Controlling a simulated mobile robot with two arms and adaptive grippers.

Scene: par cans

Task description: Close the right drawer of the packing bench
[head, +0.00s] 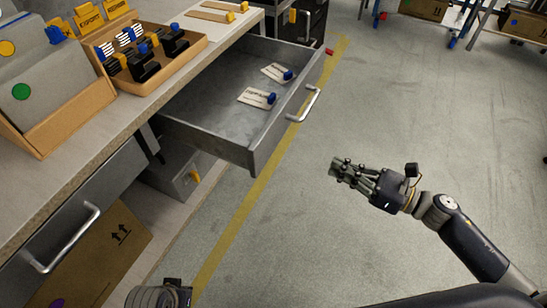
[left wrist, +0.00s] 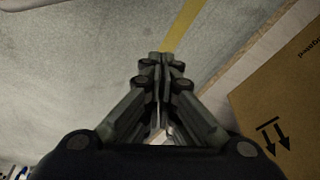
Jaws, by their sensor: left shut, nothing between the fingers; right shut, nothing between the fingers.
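The right drawer (head: 222,95) of the packing bench (head: 130,110) is pulled well out over the floor in the head view. It is grey, with a silver bar handle (head: 303,104) on its front. Two cards with blue clips lie inside it. My right gripper (head: 338,168) is shut and empty, in the open space in front of the drawer and apart from the handle. My left gripper (left wrist: 162,62) is shut and empty in the left wrist view. In the head view only part of my left arm shows at the bottom edge; its fingers are hidden there.
The left drawer (head: 50,238) looks shut. A cardboard box (head: 115,250) stands below it and shows in the left wrist view (left wrist: 285,95). Bins and a tray (head: 165,75) of black devices stand on the benchtop. The floor (head: 400,110) right of the drawer is clear.

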